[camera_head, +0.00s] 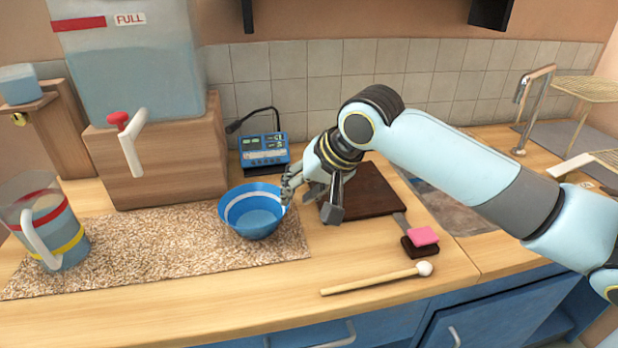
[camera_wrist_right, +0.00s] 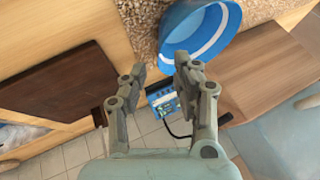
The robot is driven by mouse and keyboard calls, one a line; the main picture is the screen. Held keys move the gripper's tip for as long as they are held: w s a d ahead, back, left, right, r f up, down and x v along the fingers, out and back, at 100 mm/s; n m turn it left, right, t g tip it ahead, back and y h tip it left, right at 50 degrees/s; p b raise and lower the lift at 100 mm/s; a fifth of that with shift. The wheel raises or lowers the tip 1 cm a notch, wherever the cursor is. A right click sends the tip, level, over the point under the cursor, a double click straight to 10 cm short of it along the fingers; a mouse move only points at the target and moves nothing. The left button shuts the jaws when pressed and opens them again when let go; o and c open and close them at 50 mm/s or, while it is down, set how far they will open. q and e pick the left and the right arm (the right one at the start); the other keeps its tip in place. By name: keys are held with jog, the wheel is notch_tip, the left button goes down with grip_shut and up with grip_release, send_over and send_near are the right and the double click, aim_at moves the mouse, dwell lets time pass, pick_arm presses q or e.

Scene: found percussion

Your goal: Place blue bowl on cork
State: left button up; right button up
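The blue bowl (camera_head: 253,228), with a white band inside, sits upright on the right part of the speckled cork mat (camera_head: 155,245). My right gripper (camera_head: 311,198) is just right of the bowl, one finger at its rim; I cannot tell whether it touches. In the right wrist view, the fingers (camera_wrist_right: 158,72) are apart with nothing between them. The bowl (camera_wrist_right: 200,42) shows there beyond and to the right of the fingertips, over the cork (camera_wrist_right: 134,18). My left gripper is not in view.
A dark brown board (camera_head: 375,192) lies right of the gripper. A pink-topped block (camera_head: 422,236) and a mallet (camera_head: 370,280) lie in front. A measuring jug (camera_head: 60,235) stands on the cork's left end. A blue device (camera_head: 264,150) and a water tank (camera_head: 135,75) are behind.

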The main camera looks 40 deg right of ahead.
jog(key=v, duration=0.4)
jog(key=shift+s+r, duration=0.15)
jog(key=shift+r, duration=0.1)
dwell(0.3)
